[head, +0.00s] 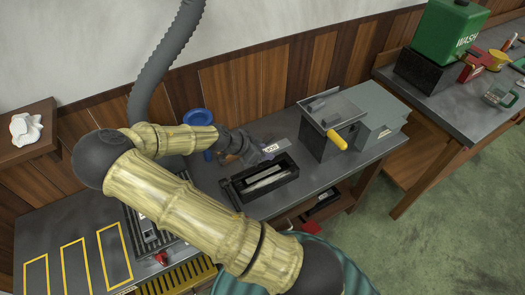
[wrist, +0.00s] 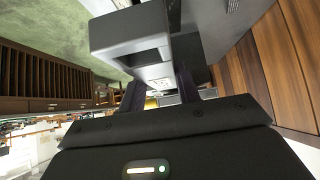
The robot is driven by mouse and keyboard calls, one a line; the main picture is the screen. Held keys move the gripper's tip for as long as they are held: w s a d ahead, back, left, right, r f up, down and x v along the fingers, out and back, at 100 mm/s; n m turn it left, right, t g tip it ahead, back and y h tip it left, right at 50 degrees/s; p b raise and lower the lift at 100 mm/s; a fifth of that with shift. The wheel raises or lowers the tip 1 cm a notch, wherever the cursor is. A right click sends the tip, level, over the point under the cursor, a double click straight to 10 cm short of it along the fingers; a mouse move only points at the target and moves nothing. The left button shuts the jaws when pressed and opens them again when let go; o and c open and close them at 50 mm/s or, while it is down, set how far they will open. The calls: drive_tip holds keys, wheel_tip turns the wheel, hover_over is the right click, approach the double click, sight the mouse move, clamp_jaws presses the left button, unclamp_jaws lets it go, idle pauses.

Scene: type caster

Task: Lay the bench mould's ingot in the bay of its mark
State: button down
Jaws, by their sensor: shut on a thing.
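My gripper (head: 250,153) is over the dark bench, behind the black open box. It also shows in the wrist view (wrist: 160,88), with its dark fingers on either side of a grey block (wrist: 122,38) that has a rectangular hollow. In the head view the held grey block (head: 273,148) is small, with a pale marked face; I cannot read the mark or tell whether it touches the bench. A pale silvery bar (head: 266,178) lies in the black box (head: 239,197). Yellow-outlined bays (head: 75,268) lie at the bench's left end; no ingot shows in them.
A grey machine (head: 375,112) with a clear guard and a yellow handle (head: 338,139) stands right of the box. A blue round thing (head: 198,118) and a grey hose (head: 165,62) are behind my arm. My arm covers part of the bench between the bays and the box.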

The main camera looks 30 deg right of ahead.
drive_tip(key=shift+d, duration=0.1)
drive_tip(key=shift+w+d+f+n+t, duration=0.15)
drive_tip(key=shift+w+f+n+t, duration=0.15)
drive_tip(key=shift+n+t, duration=0.25)
drive_tip(key=shift+w+d+f+n+t, duration=0.15)
drive_tip(key=shift+w+f+n+t, duration=0.15)
drive_tip(key=shift+n+t, duration=0.25)
drive_tip(key=n, duration=0.1)
drive_tip(key=w+f+n+t+y, duration=0.1)
drive_tip(key=f+n+t, duration=0.1)
drive_tip(key=shift+w+a+n, duration=0.3)
drive_tip(key=shift+w+n, duration=0.05)
drive_tip(key=shift+n, duration=0.05)
drive_tip(key=w+a+f+n+t+y, duration=0.1)
drive_tip(key=w+a+n+t+y, duration=0.1)
drive_tip(key=a+n+y, duration=0.2)
drive_tip(key=w+a+f+n+t+y, duration=0.1)
drive_tip(key=a+f+n+t+y, duration=0.1)
drive_tip(key=a+n+y, duration=0.2)
drive_tip(key=a+n, duration=0.3)
drive_tip(key=a, duration=0.2)
drive_tip(key=shift+w+n, duration=0.3)
drive_tip(key=shift+w, duration=0.05)
drive_tip(key=shift+a+f, duration=0.1)
